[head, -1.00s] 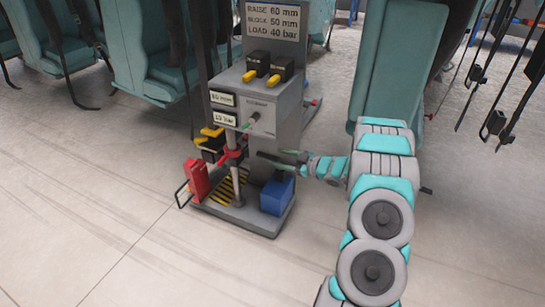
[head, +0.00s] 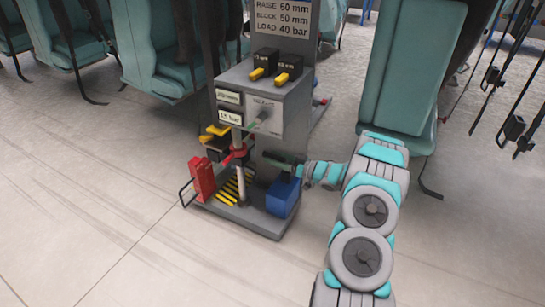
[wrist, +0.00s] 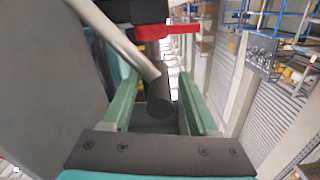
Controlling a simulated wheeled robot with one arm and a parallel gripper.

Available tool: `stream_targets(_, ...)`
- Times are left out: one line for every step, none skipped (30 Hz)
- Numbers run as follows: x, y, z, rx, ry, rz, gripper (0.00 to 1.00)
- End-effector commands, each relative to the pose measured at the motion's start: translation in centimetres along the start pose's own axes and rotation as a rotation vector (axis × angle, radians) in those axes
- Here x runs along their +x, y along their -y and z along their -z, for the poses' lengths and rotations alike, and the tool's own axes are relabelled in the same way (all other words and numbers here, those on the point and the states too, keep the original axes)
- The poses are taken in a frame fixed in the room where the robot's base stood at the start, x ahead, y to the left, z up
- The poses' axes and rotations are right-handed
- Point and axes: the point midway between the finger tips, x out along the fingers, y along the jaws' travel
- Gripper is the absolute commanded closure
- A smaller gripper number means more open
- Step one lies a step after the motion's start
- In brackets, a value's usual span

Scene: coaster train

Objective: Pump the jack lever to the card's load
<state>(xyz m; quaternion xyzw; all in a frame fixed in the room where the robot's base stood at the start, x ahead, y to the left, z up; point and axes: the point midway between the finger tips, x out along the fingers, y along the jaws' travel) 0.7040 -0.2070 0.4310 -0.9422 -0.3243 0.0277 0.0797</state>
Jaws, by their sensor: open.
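The jack's lever shows in the wrist view as a grey rod (wrist: 122,38) ending in a black grip (wrist: 160,97). My gripper (wrist: 158,103) is open, with one green finger on each side of the grip; I cannot tell whether either touches it. In the head view my gripper (head: 280,163) is at the right of the jack's red collar (head: 236,155) and silver post (head: 240,184), and the lever is hard to make out there. The card (head: 290,18) reads 60 mm, 50 mm and LOAD 40 bar. The lower readout (head: 230,118) appears to say 15 bar; the upper (head: 228,97) is in mm.
A grey console (head: 270,100) with two yellow-handled black switches stands above the jack. A red block (head: 201,178) and a blue block (head: 283,196) flank the post on the base plate. Teal seats (head: 405,70) hang behind and to the right. The floor in front is clear.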

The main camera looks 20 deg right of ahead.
Motion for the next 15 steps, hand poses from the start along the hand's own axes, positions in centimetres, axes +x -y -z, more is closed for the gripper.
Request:
stream_targets(0.51, 0.06, 0.01, 0.000, 0.000, 0.001, 0.40)
stream_targets(0.71, 0.05, 0.02, 0.000, 0.000, 0.001, 0.40)
stream_targets(0.89, 0.02, 0.02, 0.000, 0.000, 0.000, 0.40)
stream_targets(1.00, 0.00, 0.03, -0.001, 0.000, 0.000, 0.40)
stream_targets(1.08, -0.02, 0.04, -0.001, -0.001, -0.001, 0.40)
stream_targets(1.16, -0.02, 0.04, -0.001, -0.001, -0.001, 0.40)
stream_targets(1.19, -0.03, 0.04, -0.001, -0.001, -0.001, 0.40)
stream_targets(1.20, -0.03, 0.04, -0.001, -0.001, -0.001, 0.40)
stream_targets(1.21, -0.03, 0.05, -0.001, -0.001, -0.001, 0.40)
stream_targets(1.21, -0.03, 0.05, -0.001, -0.001, -0.001, 0.40)
stream_targets(1.20, -0.03, 0.06, -0.001, -0.001, -0.001, 0.40)
stream_targets(1.20, -0.02, 0.06, -0.002, -0.001, -0.001, 0.40)
stream_targets(1.20, -0.03, 0.07, -0.002, -0.001, -0.001, 0.40)
stream_targets(1.20, -0.03, 0.06, -0.002, -0.001, -0.001, 0.44)
stream_targets(1.19, -0.02, 0.08, -0.002, -0.001, -0.001, 0.48)
